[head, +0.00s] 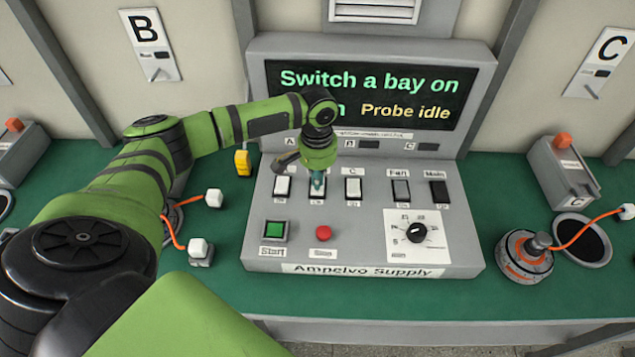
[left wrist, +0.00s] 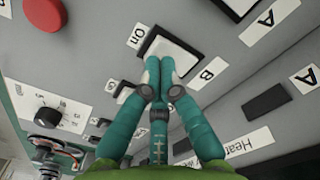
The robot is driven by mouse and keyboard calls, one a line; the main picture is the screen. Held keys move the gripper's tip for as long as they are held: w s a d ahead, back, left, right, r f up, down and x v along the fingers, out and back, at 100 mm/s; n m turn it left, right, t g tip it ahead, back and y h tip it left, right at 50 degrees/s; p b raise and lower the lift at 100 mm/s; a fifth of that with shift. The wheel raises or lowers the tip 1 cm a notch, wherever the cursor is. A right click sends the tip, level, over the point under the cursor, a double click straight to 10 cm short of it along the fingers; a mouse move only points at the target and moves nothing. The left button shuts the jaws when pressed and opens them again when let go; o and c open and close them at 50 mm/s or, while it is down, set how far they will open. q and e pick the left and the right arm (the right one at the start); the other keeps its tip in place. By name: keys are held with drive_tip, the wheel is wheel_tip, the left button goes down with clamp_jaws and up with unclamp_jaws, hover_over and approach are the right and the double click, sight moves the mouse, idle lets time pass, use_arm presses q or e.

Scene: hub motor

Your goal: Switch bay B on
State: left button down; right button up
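The grey supply console (head: 360,259) stands on the green bench. Its B switch (left wrist: 172,44) is a white rocker in a dark frame, marked On and B in the left wrist view. In the head view my left gripper mostly hides it. My left gripper (head: 317,190) points down at the B switch, between the white A switch (head: 283,187) and the white C switch (head: 353,187). In the left wrist view its teal fingers (left wrist: 160,75) are together with nothing between them, the tips at the rocker's edge. I cannot tell if they touch. My right gripper is out of view.
The screen (head: 370,92) reads "Switch a bay on" and "Probe idle", partly covered by my arm. Two black switches (head: 420,192), a green Start button (head: 274,231), a red button (head: 323,233) and a dial (head: 416,232) are nearby. A corded motor (head: 525,258) lies right.

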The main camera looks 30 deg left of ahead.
use_arm(q)
drive_tip(key=shift+f, duration=0.9)
idle(0.3)
wheel_tip(320, 180, up, 7)
drive_tip(key=p, duration=0.8)
drive_tip(key=shift+r, duration=0.1)
idle(0.3)
